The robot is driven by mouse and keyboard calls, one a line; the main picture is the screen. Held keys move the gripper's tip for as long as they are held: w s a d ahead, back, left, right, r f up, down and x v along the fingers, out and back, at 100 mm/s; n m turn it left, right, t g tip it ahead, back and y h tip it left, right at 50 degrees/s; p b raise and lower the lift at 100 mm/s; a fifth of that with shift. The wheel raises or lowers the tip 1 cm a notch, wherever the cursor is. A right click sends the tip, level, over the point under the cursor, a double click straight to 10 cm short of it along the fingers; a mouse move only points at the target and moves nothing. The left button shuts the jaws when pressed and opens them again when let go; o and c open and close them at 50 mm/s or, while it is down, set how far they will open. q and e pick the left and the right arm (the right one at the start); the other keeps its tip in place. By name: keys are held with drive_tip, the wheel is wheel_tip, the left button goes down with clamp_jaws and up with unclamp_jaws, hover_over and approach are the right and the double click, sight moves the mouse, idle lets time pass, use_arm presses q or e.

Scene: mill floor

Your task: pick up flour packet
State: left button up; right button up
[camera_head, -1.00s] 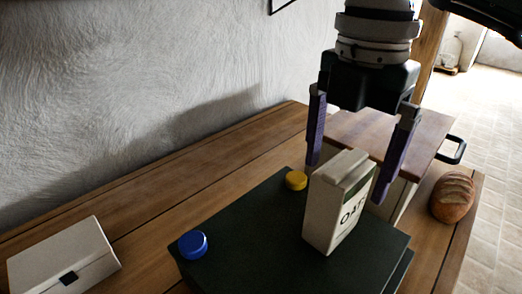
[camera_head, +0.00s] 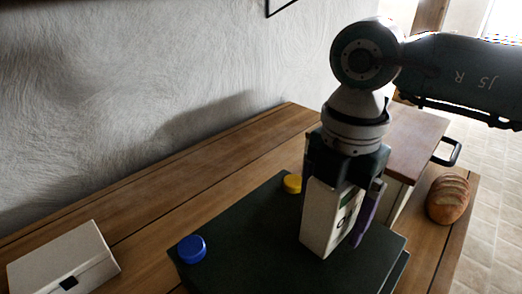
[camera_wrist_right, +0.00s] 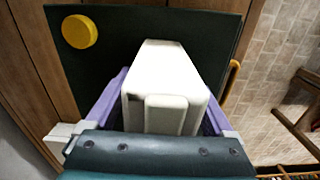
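A cream carton-like packet (camera_head: 322,225) with dark lettering stands upright on the dark green board (camera_head: 240,245). In the earlier head view the lettering looks like "OATS"; no flour label shows. My right gripper (camera_wrist_right: 165,100) points down over the packet, with one purple finger on each side of it. The fingers look open, with thin dark gaps beside the packet in the right wrist view; the packet's top (camera_wrist_right: 165,110) lies between them. In the head view one finger is mostly hidden. My left gripper is not in view.
A blue lid (camera_head: 192,249) and a yellow lid (camera_head: 292,183) lie on the board. A white box (camera_head: 62,262) is at the left of the wooden table (camera_head: 150,220). A bread loaf (camera_head: 448,199) and a wooden-topped box with a black handle (camera_head: 415,145) are at the right.

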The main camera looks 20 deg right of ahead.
clamp_jaws()
idle(0.5)
